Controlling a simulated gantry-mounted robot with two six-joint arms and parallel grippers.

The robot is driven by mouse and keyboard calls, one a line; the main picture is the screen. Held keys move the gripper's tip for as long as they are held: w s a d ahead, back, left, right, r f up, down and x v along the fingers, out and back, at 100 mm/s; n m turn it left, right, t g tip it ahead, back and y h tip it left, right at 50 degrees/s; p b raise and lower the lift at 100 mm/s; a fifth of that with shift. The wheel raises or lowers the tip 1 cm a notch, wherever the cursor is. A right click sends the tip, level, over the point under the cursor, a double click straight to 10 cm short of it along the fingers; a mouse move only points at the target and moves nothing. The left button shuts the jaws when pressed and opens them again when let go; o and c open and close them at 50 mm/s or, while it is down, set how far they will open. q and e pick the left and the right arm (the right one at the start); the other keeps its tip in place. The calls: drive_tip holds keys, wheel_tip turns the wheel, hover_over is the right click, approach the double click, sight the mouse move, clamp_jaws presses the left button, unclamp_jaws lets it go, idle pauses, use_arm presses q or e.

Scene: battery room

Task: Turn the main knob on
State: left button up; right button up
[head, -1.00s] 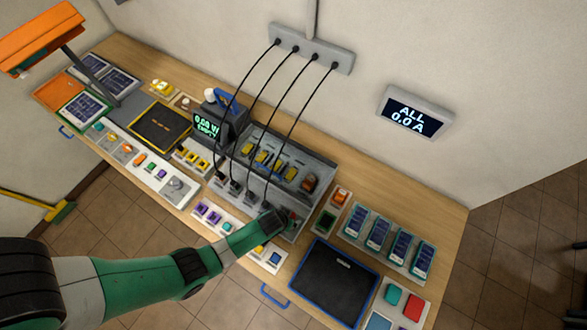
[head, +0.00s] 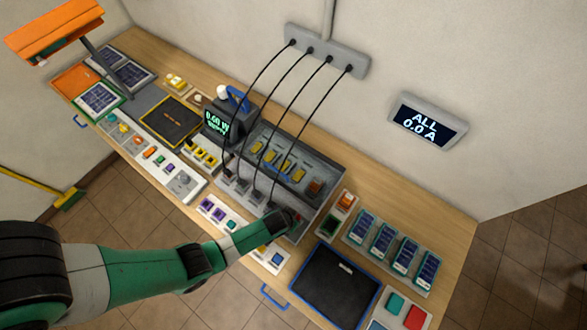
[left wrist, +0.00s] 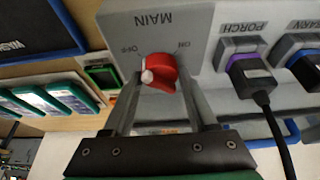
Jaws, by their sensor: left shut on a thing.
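The red main knob (left wrist: 160,72) is on a grey panel (left wrist: 215,12) marked MAIN, with ON and OFF labels that read upside down in the left wrist view. Its white mark is on the left side, near the OFF label. My left gripper (left wrist: 161,62) is shut on the knob, one finger on each side. In the head view my left gripper (head: 290,218) reaches the right front end of the grey panel and mostly hides the knob. My right gripper is not in view.
Beside the knob is the PORCH socket (left wrist: 242,52) with a black cable. Several cables rise to a wall strip (head: 327,50). A wall display (head: 428,120) reads ALL 0.0 A. A black mat (head: 335,285) and several blue-screened devices (head: 383,240) lie to the right.

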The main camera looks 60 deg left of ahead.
use_arm(q)
drive_tip(key=m+h, duration=0.1)
drive_tip(key=m, duration=0.2)
drive_tip(key=shift+a, duration=0.1)
drive_tip(key=m+h, duration=0.1)
drive_tip(key=m, duration=0.2)
drive_tip(key=shift+a+h, duration=0.1)
drive_tip(key=shift+h, duration=0.2)
drive_tip(key=shift+m+h, duration=0.3)
drive_tip(key=shift+m, duration=0.9)
drive_tip(key=m+h, duration=0.1)
drive_tip(key=m, duration=0.1)
drive_tip(key=shift+w+a+r+m+g, duration=0.1)
drive_tip(key=shift+m+g, duration=0.2)
drive_tip(key=m+p, duration=0.1)
drive_tip(key=m, duration=0.1)
drive_tip(key=shift+m+g+h, duration=0.4)
drive_tip(key=shift+w+a+f+m+g, duration=0.15)
drive_tip(key=shift+m+g, duration=0.25)
drive_tip(key=shift+m, duration=0.7)
drive_tip(key=shift+m+g+h+b, duration=0.3)
drive_tip(key=shift+m+b, duration=0.25)
drive_tip(key=shift+m, duration=0.45)
